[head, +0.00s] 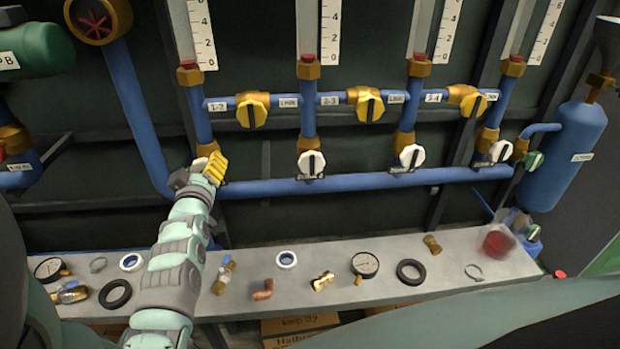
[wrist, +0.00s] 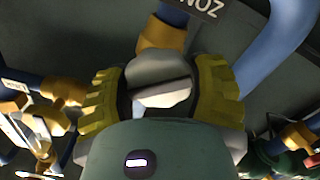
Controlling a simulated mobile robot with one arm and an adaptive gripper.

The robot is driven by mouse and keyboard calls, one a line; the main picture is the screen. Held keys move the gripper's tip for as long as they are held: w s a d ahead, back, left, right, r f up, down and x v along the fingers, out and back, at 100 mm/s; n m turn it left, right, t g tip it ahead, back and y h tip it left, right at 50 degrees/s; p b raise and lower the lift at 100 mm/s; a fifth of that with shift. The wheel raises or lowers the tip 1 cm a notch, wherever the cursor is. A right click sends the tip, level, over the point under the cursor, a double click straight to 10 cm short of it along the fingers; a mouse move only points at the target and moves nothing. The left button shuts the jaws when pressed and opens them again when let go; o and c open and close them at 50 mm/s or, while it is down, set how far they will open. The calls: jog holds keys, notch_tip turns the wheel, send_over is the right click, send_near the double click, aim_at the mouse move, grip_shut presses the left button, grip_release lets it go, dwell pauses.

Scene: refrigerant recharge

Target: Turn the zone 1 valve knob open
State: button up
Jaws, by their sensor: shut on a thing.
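The zone 1 valve knob is a white round knob (wrist: 160,80) with a dark slot across it, below a label of which "ZO" can be read in the wrist view. My gripper (wrist: 160,98) has its yellow ribbed fingers on both sides of this knob and is shut on it. In the head view my gripper (head: 211,168) is at the leftmost lower valve, at the foot of the left blue pipe. There the knob (head: 199,164) is mostly hidden behind the fingers.
Similar white knobs, zone 2 (head: 311,164) and others, line the lower blue pipe (head: 345,183) to the right. Yellow valves (head: 252,110) sit on the upper pipes. A grey bench (head: 330,260) below holds gauges, rings and fittings. A blue tank (head: 565,155) stands at the right.

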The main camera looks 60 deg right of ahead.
jog(key=n+b, duration=0.1)
jog(key=n, duration=0.1)
jog(key=n+b, duration=0.2)
jog(key=shift+w+a+f+n+b, duration=0.1)
jog(key=shift+w+n+b, duration=0.05)
jog(key=shift+n+b, duration=1.05)
jog(key=shift+n, duration=1.7)
jog(key=o, duration=1.2)
jog(key=v, duration=1.2)
